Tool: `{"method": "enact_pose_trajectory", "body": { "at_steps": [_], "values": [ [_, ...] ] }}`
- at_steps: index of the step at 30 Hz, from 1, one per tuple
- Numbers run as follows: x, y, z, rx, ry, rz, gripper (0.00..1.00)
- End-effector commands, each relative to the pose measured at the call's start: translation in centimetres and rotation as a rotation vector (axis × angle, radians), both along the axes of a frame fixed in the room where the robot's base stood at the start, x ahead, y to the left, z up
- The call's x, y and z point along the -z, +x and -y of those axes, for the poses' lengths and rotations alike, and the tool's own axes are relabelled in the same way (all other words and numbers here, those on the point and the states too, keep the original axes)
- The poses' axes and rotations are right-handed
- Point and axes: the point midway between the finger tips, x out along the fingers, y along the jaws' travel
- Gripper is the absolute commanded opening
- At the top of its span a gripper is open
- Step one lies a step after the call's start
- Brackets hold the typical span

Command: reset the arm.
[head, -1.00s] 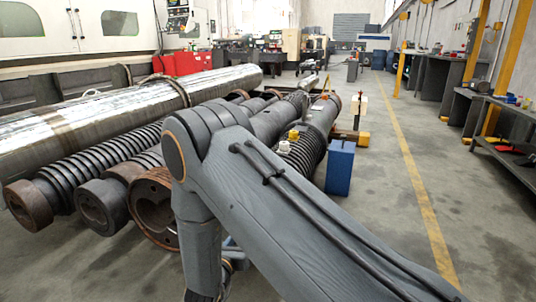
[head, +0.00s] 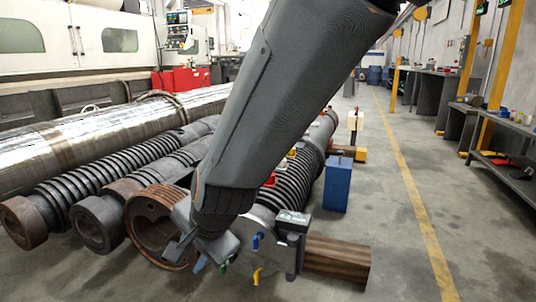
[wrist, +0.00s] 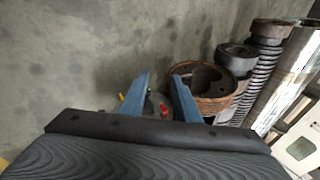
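My arm crosses the head view from the upper right down to the front barrel's end. My gripper shows in the wrist view (wrist: 160,98) as two blue fingers standing apart, with nothing held between them. Beyond the fingers are the open rusty barrel end (wrist: 215,92) and a grey part with small red and yellow pieces. In the head view my wrist covers part of the rusty barrel's flange (head: 140,214), and the fingertips are hard to make out. Beside it is the capped barrel end (head: 272,262) with blue, green and yellow handles. I cannot tell whether anything touches.
A small display box (head: 292,221) sits at the cap's upper right, with a wooden beam (head: 338,260) beside it. A blue box (head: 337,185) stands on the floor behind. Long ribbed shafts lie to the left. The floor aisle (head: 400,230) on the right is clear.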

Motion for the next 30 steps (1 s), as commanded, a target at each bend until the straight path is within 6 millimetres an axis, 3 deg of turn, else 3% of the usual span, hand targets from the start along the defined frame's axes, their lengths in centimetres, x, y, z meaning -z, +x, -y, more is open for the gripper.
{"method": "enact_pose_trajectory", "body": {
  "at_steps": [3, 6, 12, 18, 21, 30],
  "values": [
    [-1.9, -4.8, 2.9, -0.288, -0.124, 0.01, 0.29],
    [-2.7, -8.3, 5.4, -0.503, -0.214, 0.011, 0.29],
    [-3.6, -13.3, 9.6, -0.817, -0.332, 0.007, 0.29],
    [-4.3, -16.9, 13.3, -1.057, -0.413, -0.001, 0.29],
    [-4.8, -18.1, 14.8, -1.134, -0.44, -0.011, 0.29],
    [-7.8, -17.2, 16.1, -1.068, -0.449, -0.032, 0.29]
  ]
}}
